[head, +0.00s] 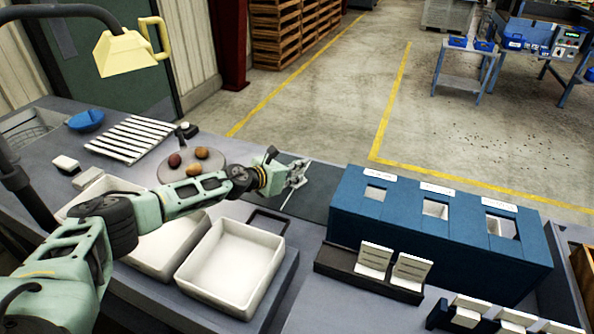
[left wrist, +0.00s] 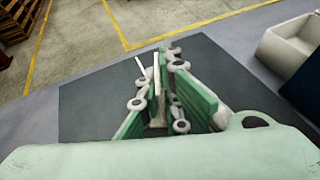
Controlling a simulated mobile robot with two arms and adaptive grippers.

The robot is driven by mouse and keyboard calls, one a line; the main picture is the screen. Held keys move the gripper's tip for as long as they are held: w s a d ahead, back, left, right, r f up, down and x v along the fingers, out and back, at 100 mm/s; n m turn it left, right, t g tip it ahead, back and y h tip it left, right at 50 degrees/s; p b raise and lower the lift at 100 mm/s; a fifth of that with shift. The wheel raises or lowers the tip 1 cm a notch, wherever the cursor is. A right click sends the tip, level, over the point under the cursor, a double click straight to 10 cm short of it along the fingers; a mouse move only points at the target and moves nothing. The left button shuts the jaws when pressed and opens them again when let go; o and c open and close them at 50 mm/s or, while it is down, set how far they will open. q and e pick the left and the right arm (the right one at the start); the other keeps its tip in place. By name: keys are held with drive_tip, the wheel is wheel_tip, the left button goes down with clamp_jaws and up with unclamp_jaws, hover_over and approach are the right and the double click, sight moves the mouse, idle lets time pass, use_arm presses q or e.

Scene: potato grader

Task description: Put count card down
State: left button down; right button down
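My left gripper (head: 297,178) is over the dark mat (head: 322,188) at the back of the bench, left of the blue box. In the left wrist view the fingers (left wrist: 160,85) are close together, with a thin pale count card (left wrist: 157,88) seen edge-on between them. The dark mat fills much of the wrist view (left wrist: 90,105). My right gripper is in neither view.
A blue box (head: 440,230) with three openings stands right of the mat. Two white cards lean in a black holder (head: 335,262) before it. White trays (head: 235,265) lie below my left arm. Several potatoes (head: 194,170) lie on a round plate.

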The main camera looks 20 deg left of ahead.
use_arm(q)
drive_tip(key=c, duration=2)
unclamp_jaws()
drive_tip(key=shift+f, duration=0.1)
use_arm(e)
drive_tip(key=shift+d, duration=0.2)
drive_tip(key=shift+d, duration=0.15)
use_arm(q)
drive_tip(key=shift+r+p, duration=0.35)
drive_tip(key=shift+p, duration=0.05)
drive_tip(key=p+v, duration=0.1)
drive_tip(key=v, duration=1)
drive_tip(key=shift+f, duration=0.1)
drive_tip(key=shift+s+a+r, duration=0.1)
drive_tip(key=shift+s+r, duration=0.1)
drive_tip(key=shift+s, duration=0.2)
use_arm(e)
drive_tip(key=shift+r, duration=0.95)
